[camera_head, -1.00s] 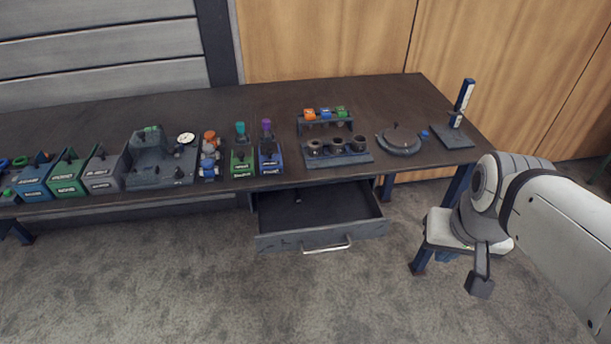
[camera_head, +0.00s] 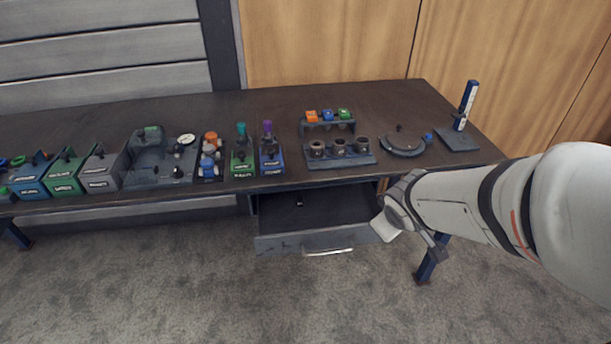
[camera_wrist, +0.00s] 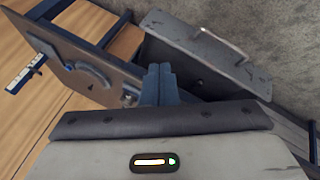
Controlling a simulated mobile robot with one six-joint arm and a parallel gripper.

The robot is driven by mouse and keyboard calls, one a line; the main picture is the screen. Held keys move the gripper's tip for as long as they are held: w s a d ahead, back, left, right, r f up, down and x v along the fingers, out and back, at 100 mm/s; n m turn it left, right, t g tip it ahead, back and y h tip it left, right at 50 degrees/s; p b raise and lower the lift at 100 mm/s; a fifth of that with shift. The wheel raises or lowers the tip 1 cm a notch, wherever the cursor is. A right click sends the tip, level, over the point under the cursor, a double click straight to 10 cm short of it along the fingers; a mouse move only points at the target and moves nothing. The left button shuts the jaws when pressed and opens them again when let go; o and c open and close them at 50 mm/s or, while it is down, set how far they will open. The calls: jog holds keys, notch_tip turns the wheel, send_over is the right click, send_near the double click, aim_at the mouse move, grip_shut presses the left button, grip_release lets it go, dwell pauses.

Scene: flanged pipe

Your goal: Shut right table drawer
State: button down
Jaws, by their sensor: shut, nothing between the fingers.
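The right table drawer (camera_head: 284,243) is pulled out from under the table, and its dark interior shows from above. Its front panel carries a pale bar handle (camera_head: 328,252). In the wrist view the drawer front (camera_wrist: 197,52) and its handle (camera_wrist: 226,44) appear at the upper middle, tilted. My gripper (camera_wrist: 158,84) shows there with its dark fingers shut and empty, overlapping the picture of the drawer; contact cannot be told. In the head view my wrist is beside the drawer's right front corner and hides part of it; the fingertips are not clear there.
The dark table (camera_head: 390,100) holds a rack with coloured blocks (camera_head: 328,120), a cup holder (camera_head: 338,152), a round device (camera_head: 402,146) and several bins at the left. A blue table leg (camera_head: 430,262) stands below my arm. The floor before the drawer is clear.

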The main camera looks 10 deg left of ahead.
jog(key=w+a+f+n+y+b, duration=0.2)
jog(key=a+f+n+y, duration=0.3)
jog(key=a+f, duration=0.4)
jog(key=n+g+y+b, duration=0.2)
jog(key=n+g+b, duration=0.1)
jog(key=n+b, duration=0.35)
send_near(280, 252)
notch_tip(280, 252, down, 3)
jog(key=a, duration=0.2)
jog(key=shift+w+a+f, duration=0.1)
jog(key=shift+w+f, duration=0.1)
jog(key=shift+w, duration=0.4)
